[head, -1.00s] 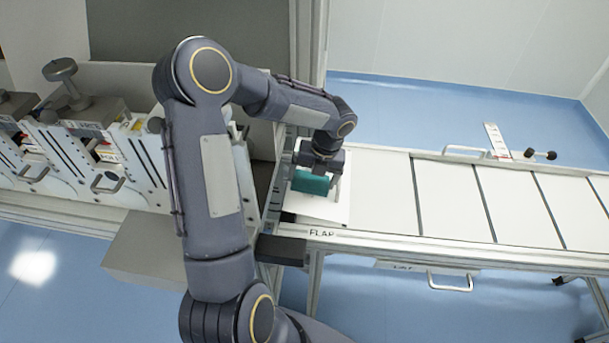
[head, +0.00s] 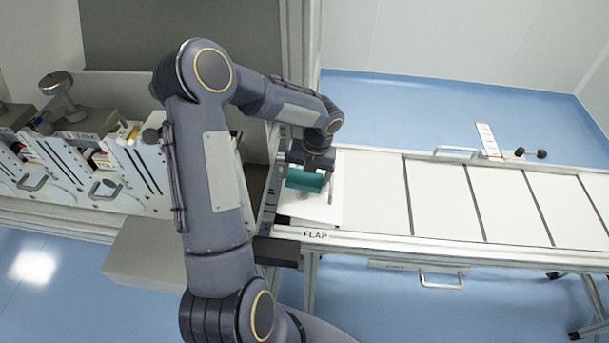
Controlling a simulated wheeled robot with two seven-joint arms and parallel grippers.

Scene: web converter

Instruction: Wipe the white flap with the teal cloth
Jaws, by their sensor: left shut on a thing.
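The white flap (head: 322,212) is a pale plate at the left end of the conveyor, above the printed word FLAP. The teal cloth (head: 305,181) is a folded block over the flap's left part. I cannot tell whether it touches the flap. My left gripper (head: 311,172) is shut on the cloth from above, and its fingers are partly hidden by the cloth and wrist. My left arm crosses the view and hides part of the machine. My right gripper does not show.
The conveyor (head: 435,197) with white panels and dark gaps runs right from the flap. Its front rail (head: 450,247) carries a handle (head: 441,281) below. A machine with slotted white plates (head: 133,172) stands at the left. A grey box (head: 150,258) sits below it.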

